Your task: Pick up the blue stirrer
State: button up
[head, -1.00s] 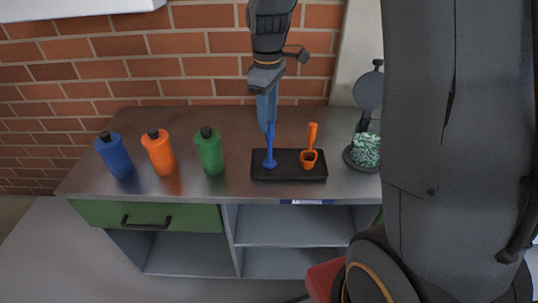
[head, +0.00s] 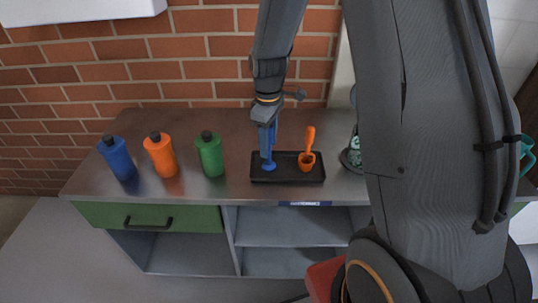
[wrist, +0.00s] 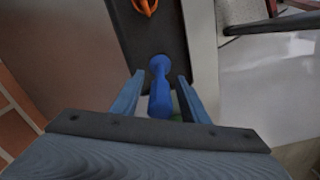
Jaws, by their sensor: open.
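The blue stirrer (head: 269,165) stands upright at the left end of a black tray (head: 290,179) on the metal counter. Its upper part is mostly hidden by my gripper (head: 268,150) in the head view. In the wrist view, the blue stirrer (wrist: 160,92) shows between the two fingers of my gripper (wrist: 158,92), with its flared foot toward the tray (wrist: 153,35). The fingers are open, one on each side of the handle, with a gap visible around it.
An orange scoop-like tool (head: 308,150) stands at the tray's right end. Blue (head: 117,158), orange (head: 161,155) and green (head: 210,155) bottles stand to the left. A round dark-based container (head: 352,158) is at the right, partly hidden by my arm. Bare counter lies between the tray and green bottle.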

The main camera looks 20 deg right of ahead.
grip_shut()
jog(key=shift+r, duration=0.2)
